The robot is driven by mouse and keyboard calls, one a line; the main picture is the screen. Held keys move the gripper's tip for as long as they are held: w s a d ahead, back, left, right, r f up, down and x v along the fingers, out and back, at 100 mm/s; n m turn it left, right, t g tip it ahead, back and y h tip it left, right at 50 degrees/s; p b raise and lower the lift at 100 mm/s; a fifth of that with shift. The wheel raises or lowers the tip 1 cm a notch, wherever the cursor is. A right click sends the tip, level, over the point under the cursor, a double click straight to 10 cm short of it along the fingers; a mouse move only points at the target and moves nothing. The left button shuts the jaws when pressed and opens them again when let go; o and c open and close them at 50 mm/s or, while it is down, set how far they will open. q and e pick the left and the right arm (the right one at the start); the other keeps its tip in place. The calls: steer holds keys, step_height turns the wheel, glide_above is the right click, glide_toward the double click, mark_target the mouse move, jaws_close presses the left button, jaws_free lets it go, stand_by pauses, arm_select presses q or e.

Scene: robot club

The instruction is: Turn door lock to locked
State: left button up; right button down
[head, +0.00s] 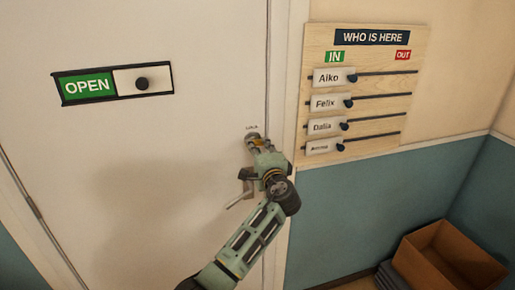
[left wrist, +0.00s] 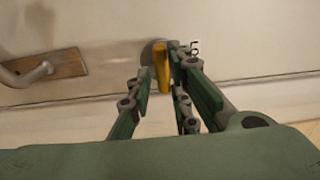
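The door lock's yellow turn knob (left wrist: 162,67) stands out from a round grey plate on the white door (head: 150,160). In the left wrist view it lies between the fingertips of my left gripper (left wrist: 159,82). A gap shows on the knob's left side; the right finger is very close, and I cannot tell whether it touches. In the head view my left gripper (head: 257,143) is at the lock, above the door handle (head: 240,197), and covers most of it. My right gripper is in neither view.
A green OPEN slider sign (head: 86,86) is on the door. A name board (head: 420,60) hangs right of the door frame. A cardboard box (head: 450,258) stands at lower right.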

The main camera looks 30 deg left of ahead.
arm_select(q)
steer(key=o, duration=0.3)
steer(key=shift+d+f, duration=0.1)
steer(key=shift+d, duration=0.15)
steer(key=v, duration=1.2)
